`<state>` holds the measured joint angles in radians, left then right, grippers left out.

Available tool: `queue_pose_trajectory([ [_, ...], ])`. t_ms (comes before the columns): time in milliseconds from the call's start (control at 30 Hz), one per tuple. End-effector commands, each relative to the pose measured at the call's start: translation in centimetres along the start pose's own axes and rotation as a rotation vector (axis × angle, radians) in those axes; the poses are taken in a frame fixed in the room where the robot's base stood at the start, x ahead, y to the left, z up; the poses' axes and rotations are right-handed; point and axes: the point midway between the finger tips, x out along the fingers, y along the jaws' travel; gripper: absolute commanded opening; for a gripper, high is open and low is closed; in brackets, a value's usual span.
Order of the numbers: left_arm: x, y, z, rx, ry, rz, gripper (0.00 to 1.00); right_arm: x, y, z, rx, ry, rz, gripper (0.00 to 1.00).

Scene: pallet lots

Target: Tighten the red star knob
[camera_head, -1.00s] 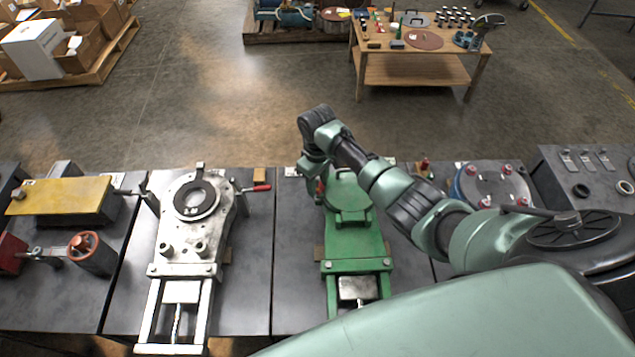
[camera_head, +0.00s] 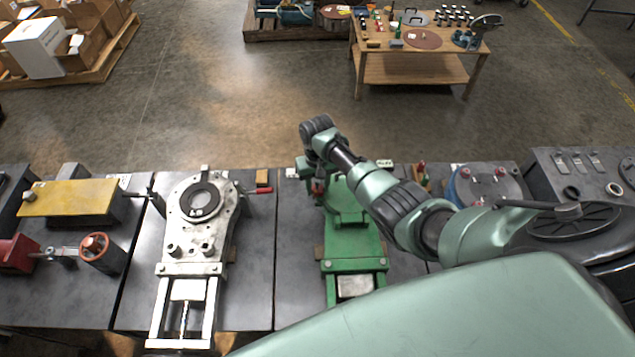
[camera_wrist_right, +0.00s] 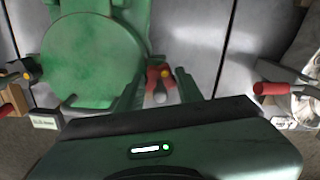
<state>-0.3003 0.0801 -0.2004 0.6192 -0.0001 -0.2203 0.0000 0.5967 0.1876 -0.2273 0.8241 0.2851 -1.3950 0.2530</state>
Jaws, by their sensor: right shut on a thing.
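The red star knob (camera_wrist_right: 153,74) shows in the right wrist view beside the round plate of the green fixture (camera_wrist_right: 90,62). My right gripper (camera_wrist_right: 160,88) has its two fingers on either side of the knob and is shut on it. The fingers and palm hide part of the knob. In the head view a bit of red knob (camera_head: 318,187) shows under my right gripper (camera_head: 319,182), at the far left corner of the green fixture (camera_head: 352,245). My left gripper is not in view.
A silver fixture (camera_head: 203,235) with a red-handled lever (camera_head: 258,190) stands left of the green one. A round plate with red knobs (camera_head: 487,187) is at the right. Bare tabletop lies between the fixtures.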

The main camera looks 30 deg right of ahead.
Motion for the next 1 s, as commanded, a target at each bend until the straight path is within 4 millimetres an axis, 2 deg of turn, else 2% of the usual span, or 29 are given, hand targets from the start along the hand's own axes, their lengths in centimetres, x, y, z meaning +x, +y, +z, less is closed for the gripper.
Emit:
queue_pose_trajectory([
  [300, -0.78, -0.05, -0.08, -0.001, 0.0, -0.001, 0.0, -0.19, -0.03, -0.16, 0.113, 0.004, -0.001, 0.0],
  [800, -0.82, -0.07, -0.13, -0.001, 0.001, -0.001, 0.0, -0.17, 0.01, -0.23, 0.129, 0.006, 0.0, 0.0],
  [833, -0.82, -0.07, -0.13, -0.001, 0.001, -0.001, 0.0, -0.17, 0.01, -0.23, 0.129, 0.006, 0.0, 0.44],
  [900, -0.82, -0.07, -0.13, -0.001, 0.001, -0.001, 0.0, -0.15, 0.01, -0.2, 0.129, 0.005, 0.0, 0.58],
  [1000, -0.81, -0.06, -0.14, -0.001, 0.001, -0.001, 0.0, -0.11, 0.01, -0.15, 0.129, 0.004, 0.0, 0.58],
])
